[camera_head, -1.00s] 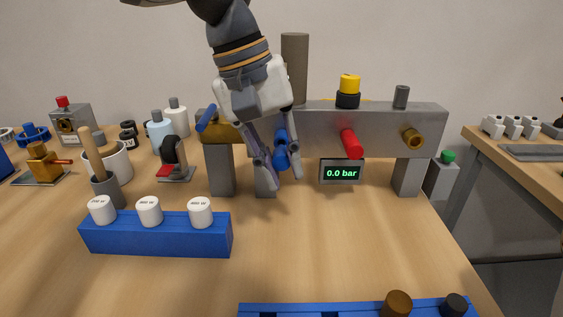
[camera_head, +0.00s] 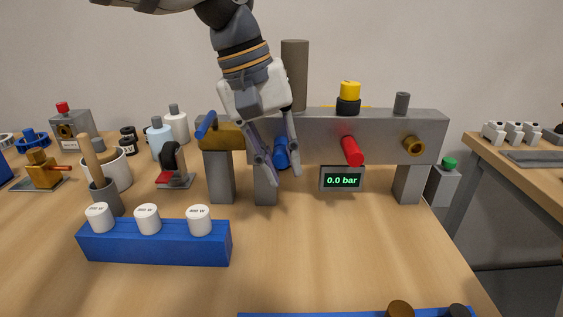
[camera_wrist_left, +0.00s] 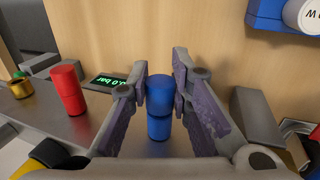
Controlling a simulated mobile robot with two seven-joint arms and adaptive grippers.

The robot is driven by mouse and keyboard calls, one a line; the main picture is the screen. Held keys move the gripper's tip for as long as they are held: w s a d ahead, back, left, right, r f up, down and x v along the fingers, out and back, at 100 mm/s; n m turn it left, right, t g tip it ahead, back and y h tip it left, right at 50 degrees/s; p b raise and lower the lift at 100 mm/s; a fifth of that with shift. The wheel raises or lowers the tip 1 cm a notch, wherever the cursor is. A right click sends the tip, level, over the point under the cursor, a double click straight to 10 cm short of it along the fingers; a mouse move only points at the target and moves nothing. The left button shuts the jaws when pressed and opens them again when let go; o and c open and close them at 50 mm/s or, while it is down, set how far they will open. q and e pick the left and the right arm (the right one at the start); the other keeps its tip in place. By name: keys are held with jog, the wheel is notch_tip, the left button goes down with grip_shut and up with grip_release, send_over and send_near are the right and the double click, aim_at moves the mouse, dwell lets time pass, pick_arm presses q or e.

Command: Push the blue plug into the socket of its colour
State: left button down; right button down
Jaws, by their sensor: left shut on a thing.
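In the left wrist view the blue plug (camera_wrist_left: 160,92) lies between the fingertips of my left gripper (camera_wrist_left: 160,100). A second blue section lies in line behind it, against the grey block (camera_wrist_left: 85,130). I cannot tell whether that is plug or socket, or how deep the plug sits. The right gripper is not in view.
A red cylinder (camera_head: 352,151) and a brass fitting (camera_head: 413,146) are on the block's face to the right. A display (camera_head: 342,179) reads 0.0 bar. A blue-handled brass valve (camera_head: 222,135) is at the left. A blue rack (camera_head: 155,245) with white-capped items stands in front.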

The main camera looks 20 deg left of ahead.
pick_arm(q)
jog(key=shift+w+a, duration=0.1)
jog(key=shift+w, duration=0.15)
jog(key=c, duration=1.4)
grip_release()
jog(key=shift+w, duration=0.1)
jog(key=shift+o, duration=0.2)
jog(key=v, duration=1.2)
